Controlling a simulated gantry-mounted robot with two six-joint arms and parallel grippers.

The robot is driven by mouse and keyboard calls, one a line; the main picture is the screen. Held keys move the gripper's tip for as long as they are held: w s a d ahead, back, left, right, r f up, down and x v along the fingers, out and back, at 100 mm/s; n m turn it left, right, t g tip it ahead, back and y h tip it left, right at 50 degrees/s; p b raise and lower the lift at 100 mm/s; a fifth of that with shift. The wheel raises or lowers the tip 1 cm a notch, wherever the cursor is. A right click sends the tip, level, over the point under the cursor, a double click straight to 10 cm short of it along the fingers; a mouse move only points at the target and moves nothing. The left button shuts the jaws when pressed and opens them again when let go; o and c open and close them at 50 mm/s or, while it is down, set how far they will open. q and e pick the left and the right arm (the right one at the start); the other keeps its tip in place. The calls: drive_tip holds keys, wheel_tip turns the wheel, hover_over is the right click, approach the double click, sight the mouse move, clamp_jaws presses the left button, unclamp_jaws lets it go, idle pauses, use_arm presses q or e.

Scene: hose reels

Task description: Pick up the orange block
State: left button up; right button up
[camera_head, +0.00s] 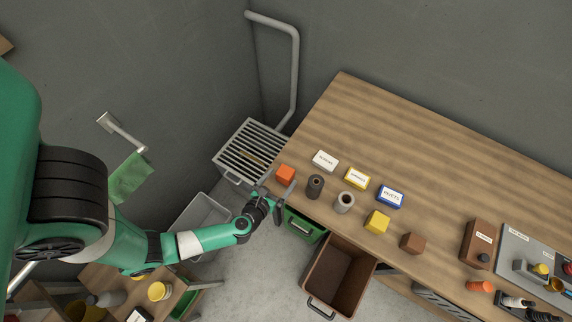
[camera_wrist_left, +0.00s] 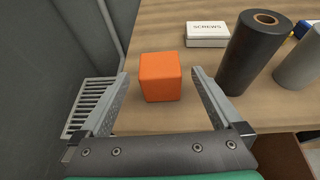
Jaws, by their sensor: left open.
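The orange block (camera_head: 286,174) sits on the wooden workbench (camera_head: 400,135) near its left end and front edge. In the left wrist view the orange block (camera_wrist_left: 160,77) stands between and beyond the two fingers, apart from both. My left gripper (camera_head: 275,190) is open and empty at the bench's front-left edge, just in front of the block; it also shows in the left wrist view (camera_wrist_left: 154,90). My right gripper does not show.
A dark cylinder (camera_head: 315,186) stands close right of the block, with a grey one (camera_head: 345,202) beyond. A white screws box (camera_head: 326,160) lies behind. Yellow (camera_head: 377,221) and brown (camera_head: 412,243) blocks sit farther right. A slatted grate (camera_head: 250,150) is left of the bench.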

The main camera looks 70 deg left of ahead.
sight(289, 168)
use_arm(q)
drive_tip(key=shift+x, duration=1.05)
drive_tip(key=b+x, duration=0.1)
drive_tip(key=x, duration=0.4)
drive_tip(key=shift+f, duration=0.15)
drive_tip(key=c, duration=1.5)
